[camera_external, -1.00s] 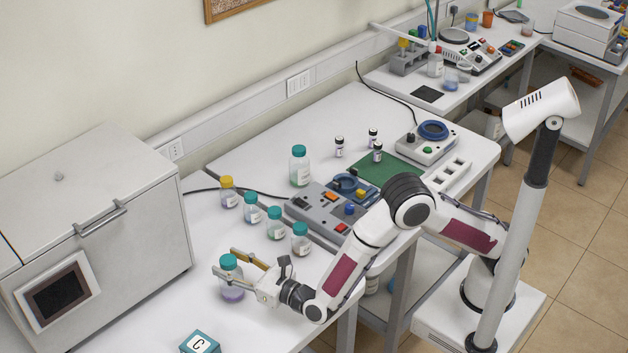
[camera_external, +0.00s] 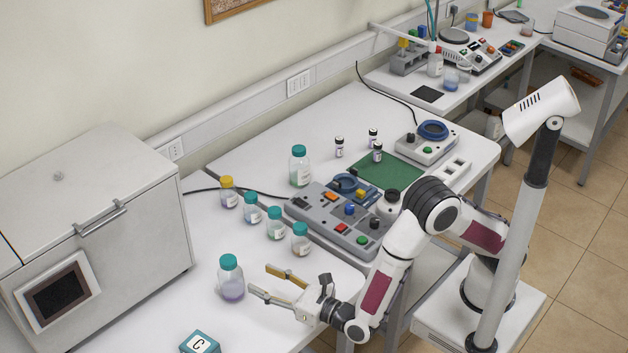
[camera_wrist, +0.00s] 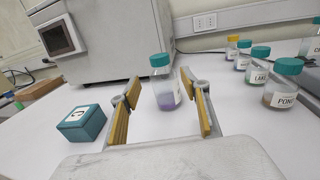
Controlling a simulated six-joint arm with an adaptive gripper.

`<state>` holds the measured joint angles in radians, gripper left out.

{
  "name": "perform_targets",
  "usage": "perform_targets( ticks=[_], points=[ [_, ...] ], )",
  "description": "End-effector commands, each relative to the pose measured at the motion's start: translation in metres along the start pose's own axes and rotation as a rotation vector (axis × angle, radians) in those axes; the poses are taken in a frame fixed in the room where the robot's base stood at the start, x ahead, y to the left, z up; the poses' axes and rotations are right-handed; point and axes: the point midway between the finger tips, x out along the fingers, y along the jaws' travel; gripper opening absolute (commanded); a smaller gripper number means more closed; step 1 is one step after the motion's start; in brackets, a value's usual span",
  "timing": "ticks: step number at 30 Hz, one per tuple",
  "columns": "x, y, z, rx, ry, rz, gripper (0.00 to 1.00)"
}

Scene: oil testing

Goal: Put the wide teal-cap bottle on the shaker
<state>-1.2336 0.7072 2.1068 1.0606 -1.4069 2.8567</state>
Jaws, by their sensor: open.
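A wide teal-cap bottle (camera_external: 232,289) with purple liquid stands upright on the front white bench. It also shows in the wrist view (camera_wrist: 165,92), straight ahead between the fingertip lines. My gripper (camera_external: 261,279) is open and empty, just right of the bottle and apart from it, with its fingers pointing at it. A grey device (camera_external: 325,217) with coloured buttons and a blue ring holder stands behind to the right. A smaller white device (camera_external: 428,146) with a blue ring stands farther back. I cannot tell for sure which is the shaker.
A row of small bottles, one yellow-capped (camera_external: 229,193) and others teal-capped (camera_external: 275,225), stands behind the wide bottle. A taller teal-cap bottle (camera_external: 300,170) stands near the grey device. A large white cabinet (camera_external: 110,215) stands left.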

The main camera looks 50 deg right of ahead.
Motion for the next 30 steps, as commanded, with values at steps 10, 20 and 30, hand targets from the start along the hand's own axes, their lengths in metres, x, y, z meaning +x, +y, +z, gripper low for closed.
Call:
perform_targets(
  ticks=[10, 20, 30],
  points=[
    [-0.0006, -0.0002, 0.0, 0.0, 0.0, 0.0, 0.46],
    [-0.0005, -0.0002, -0.0002, -0.001, 0.0, 0.0, 0.46],
    [0.0085, -0.0061, 0.0052, -0.04, 0.026, 0.006, 0.46]
  ],
)
